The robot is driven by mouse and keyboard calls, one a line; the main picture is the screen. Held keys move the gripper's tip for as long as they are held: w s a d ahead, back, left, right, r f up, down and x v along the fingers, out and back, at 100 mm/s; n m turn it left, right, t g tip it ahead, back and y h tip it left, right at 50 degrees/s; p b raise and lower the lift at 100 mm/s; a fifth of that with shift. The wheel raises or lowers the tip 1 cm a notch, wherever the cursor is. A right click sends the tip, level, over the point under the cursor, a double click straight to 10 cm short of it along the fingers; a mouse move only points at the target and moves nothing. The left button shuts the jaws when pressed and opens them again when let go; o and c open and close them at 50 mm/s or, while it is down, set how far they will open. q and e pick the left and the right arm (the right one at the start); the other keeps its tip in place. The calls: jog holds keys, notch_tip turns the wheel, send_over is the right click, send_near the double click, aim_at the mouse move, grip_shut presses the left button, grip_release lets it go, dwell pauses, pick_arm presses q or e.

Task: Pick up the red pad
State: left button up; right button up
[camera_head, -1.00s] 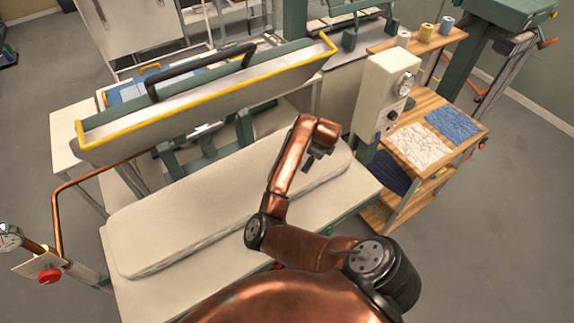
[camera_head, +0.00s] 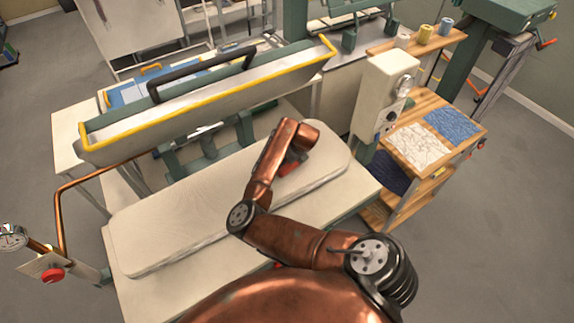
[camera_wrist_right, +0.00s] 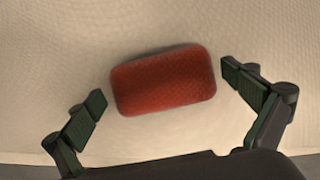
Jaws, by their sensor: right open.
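The red pad (camera_wrist_right: 163,80) is a rounded rectangular block lying on the cream padded board. In the right wrist view it sits between the two open fingers of my right gripper (camera_wrist_right: 163,88), with a gap on both sides. In the head view only part of the red pad (camera_head: 291,167) shows beside my right arm. The right gripper itself is mostly hidden there behind the wrist. My left gripper is not in view.
The cream padded board (camera_head: 170,220) lies below a raised press head with a yellow edge (camera_head: 205,100). A cream control box with a dial (camera_head: 382,95) and a wooden shelf unit with cloths (camera_head: 425,140) stand to the right. A red button (camera_head: 52,275) is at the left.

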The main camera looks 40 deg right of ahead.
jog(key=shift+w+f, duration=0.1)
jog(key=shift+f, duration=0.3)
jog(key=shift+c, duration=0.3)
jog(key=c, duration=0.9)
jog(key=shift+c, duration=0.4)
jog(key=shift+r, duration=0.15)
